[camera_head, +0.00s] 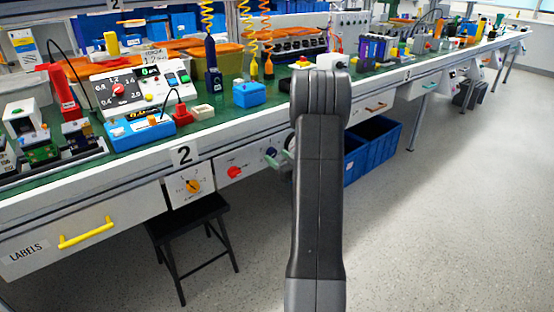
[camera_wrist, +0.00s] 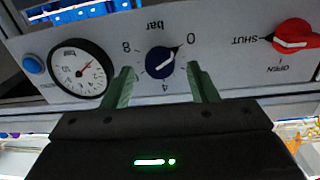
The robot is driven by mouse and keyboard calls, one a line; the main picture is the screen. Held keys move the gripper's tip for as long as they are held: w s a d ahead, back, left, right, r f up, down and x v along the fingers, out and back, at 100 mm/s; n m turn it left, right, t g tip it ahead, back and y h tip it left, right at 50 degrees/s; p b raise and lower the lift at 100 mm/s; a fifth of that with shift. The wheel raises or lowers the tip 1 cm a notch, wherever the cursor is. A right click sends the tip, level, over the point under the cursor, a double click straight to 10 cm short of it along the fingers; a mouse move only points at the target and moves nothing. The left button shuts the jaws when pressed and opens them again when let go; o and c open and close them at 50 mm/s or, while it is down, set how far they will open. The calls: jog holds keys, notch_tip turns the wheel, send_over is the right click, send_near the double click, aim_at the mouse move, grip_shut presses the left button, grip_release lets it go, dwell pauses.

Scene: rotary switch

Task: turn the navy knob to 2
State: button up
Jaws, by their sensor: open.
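The navy knob (camera_wrist: 160,63) is round, on a grey panel under the bench edge. In the head view the knob (camera_head: 271,153) is small, left of my arm. My gripper (camera_wrist: 163,82) is open, its two green fingers apart on either side just short of the knob in the picture. Nothing is between them. In the head view my arm hides most of the gripper.
On the same panel are a round gauge (camera_wrist: 80,68), a blue button (camera_wrist: 33,64) and a red SHUT/OPEN knob (camera_wrist: 296,36). Blue crates (camera_head: 373,150) stand to the right.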

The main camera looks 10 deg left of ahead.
jog(key=shift+w+a, duration=0.45)
jog(key=shift+a, duration=0.05)
jog(key=c, duration=1)
